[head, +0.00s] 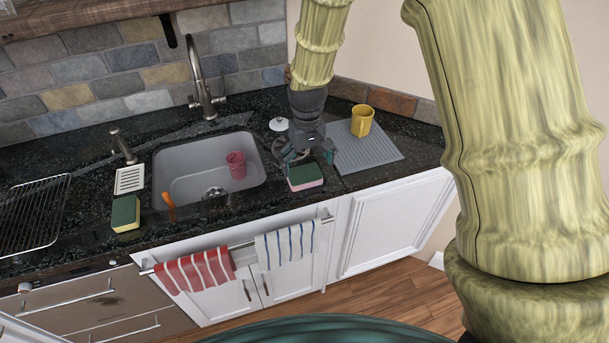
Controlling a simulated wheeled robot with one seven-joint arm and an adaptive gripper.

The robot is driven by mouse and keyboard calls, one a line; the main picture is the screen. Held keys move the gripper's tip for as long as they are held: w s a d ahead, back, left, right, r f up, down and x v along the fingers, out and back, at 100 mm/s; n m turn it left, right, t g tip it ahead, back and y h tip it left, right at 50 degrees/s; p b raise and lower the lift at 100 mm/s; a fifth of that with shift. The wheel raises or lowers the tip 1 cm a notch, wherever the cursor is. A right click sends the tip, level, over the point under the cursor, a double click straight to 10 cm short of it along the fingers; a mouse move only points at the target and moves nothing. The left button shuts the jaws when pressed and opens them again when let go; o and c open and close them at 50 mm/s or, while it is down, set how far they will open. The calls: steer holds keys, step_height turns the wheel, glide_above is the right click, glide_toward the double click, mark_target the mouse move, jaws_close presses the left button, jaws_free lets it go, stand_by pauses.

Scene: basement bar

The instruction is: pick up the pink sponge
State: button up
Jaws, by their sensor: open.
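The pink sponge (306,183) lies on the dark counter just right of the sink, near the front edge. Its top is dark green and its pink side faces me. My gripper (307,157) is open, pointing down just behind and above the sponge. Its fingers are small in the view, and I cannot tell whether one touches the sponge.
The grey sink (182,186) holds a pink cup (236,165). A yellow mug (362,120) stands on the grey drying mat (390,150). A green-topped yellow sponge (125,213) lies left of the sink. A towel rail (243,244) runs below the counter edge.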

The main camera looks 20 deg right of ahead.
mark_target(305, 173)
steer(key=shift+w+a+f+p, duration=0.1)
steer(key=shift+w+f+p, duration=0.15)
steer(key=shift+f+p, duration=0.35)
steer(key=shift+w+a+f+p, duration=0.1)
steer(key=shift+w+f+p, duration=0.2)
steer(key=shift+f, duration=0.45)
steer(key=shift+f+p, duration=0.45)
steer(key=shift+f, duration=0.8)
steer(key=shift+s, duration=0.1)
steer(key=c, duration=0.6)
